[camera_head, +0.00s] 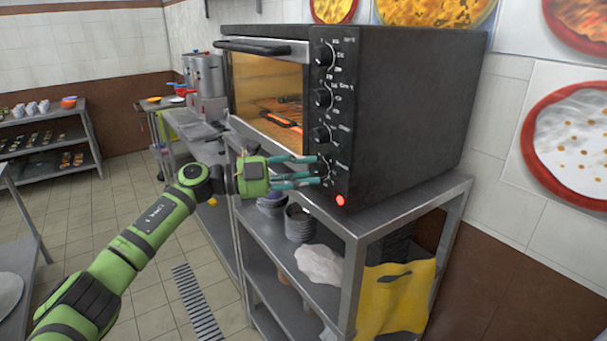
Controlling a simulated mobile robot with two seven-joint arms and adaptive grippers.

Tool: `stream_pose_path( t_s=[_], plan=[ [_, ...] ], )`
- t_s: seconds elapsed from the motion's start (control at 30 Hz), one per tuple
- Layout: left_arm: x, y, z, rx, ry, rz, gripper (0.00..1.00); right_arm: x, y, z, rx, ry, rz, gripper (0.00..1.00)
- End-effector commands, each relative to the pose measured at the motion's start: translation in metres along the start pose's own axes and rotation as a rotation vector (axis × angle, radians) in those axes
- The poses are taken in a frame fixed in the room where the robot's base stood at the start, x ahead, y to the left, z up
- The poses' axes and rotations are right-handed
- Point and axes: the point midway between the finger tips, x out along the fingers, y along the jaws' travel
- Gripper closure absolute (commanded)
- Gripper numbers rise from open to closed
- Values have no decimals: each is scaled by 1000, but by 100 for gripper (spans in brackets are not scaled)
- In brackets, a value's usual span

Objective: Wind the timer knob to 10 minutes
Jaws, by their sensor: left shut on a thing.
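A black oven (405,105) with a glass door (265,90) stands on a metal shelf unit. Its right-hand front panel carries a column of black knobs: a top knob (323,55), a second knob (322,97), a third knob (320,135) and a lowest one. My left gripper (322,173) reaches in from the left with its teal fingers shut on the lowest knob, which they mostly hide. I cannot read which knob is the timer or where its pointer stands. A red light (340,200) glows below the knob. My right gripper is not in view.
A metal counter with steel pots (207,75) stands behind to the left. Tiled floor lies open at left.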

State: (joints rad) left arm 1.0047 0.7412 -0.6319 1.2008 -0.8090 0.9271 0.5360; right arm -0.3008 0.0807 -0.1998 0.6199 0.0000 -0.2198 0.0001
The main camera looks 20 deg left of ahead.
Motion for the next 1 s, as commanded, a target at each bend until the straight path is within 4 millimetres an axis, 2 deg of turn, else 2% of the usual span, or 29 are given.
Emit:
stream_pose_path(
  t_s=[0.03, 0.4, 0.97, 1.0],
  plan=[
    [0, -8, -2, 37, 1, 2, 98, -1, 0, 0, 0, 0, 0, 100],
    [1, -8, -3, 185, -7, 66, 98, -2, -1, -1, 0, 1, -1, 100],
    [2, -6, -3, 208, -7, 78, 98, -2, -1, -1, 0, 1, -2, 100],
    [2, -6, -3, 207, -7, 78, 53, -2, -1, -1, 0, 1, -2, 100]
  ],
)
